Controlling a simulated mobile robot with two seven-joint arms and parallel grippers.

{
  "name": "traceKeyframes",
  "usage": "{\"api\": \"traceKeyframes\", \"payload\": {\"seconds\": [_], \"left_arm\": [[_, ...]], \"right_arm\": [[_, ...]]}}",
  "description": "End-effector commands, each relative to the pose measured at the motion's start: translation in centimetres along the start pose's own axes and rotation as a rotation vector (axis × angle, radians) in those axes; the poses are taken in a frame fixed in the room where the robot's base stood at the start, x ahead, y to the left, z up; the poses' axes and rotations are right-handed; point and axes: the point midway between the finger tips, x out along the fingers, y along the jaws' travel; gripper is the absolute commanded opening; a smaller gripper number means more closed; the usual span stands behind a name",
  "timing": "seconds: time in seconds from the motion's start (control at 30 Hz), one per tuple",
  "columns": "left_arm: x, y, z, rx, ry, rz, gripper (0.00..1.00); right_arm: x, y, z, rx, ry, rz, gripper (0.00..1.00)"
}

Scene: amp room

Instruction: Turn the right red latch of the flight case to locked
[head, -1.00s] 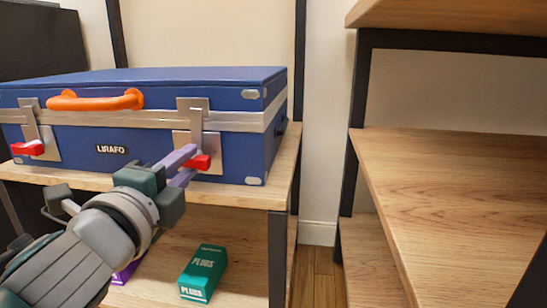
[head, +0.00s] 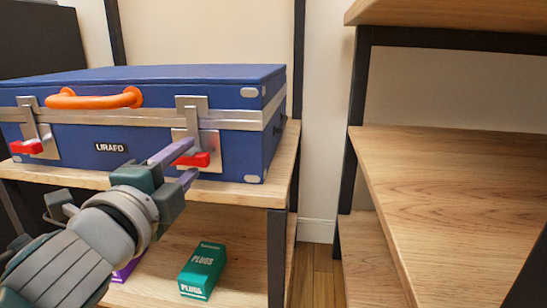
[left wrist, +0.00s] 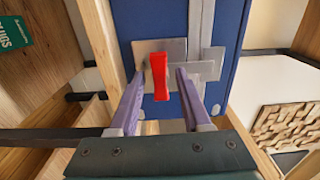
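The blue flight case (head: 240,140) lies shut on a wooden shelf in the head view. Its right red latch (head: 201,160) lies roughly level on a silver plate, below the metal band. The left red latch (head: 27,146) also looks level. My left gripper (head: 187,162) is at the right latch with its purple fingers spread, one above it and one below. In the left wrist view the red latch (left wrist: 160,76) stands between the open fingers (left wrist: 160,84), with visible gaps on both sides. My right gripper is not in view.
An orange handle (head: 95,99) is on the case front. A green PLUGS box (head: 203,271) lies on the lower shelf (head: 245,247), with a purple item partly hidden by my arm. Another wooden shelf unit (head: 450,180) stands at the right, beyond a floor gap.

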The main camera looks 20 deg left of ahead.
Motion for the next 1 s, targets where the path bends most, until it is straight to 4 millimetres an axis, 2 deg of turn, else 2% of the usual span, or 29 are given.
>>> {"api": "traceKeyframes", "payload": {"seconds": [0.07, 0.37, 0.47, 0.8, 1.0], "left_arm": [[0.0, 0.0, 0.0, 0.001, 0.000, 0.000, 0.58], [-0.3, 0.0, 0.0, 0.001, 0.000, 0.001, 0.58], [-1.4, 0.1, 0.0, -0.001, -0.001, 0.004, 0.58], [-7.8, 0.1, 0.1, 0.000, -0.003, 0.004, 0.58], [-9.7, 0.1, 0.0, 0.000, -0.001, 0.001, 0.58]], "right_arm": [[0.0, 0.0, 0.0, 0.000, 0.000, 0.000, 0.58], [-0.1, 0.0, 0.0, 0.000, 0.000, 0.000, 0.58], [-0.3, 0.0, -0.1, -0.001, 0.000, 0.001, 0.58], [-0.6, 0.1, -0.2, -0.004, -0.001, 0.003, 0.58], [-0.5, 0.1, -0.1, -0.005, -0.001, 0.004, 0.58]]}}
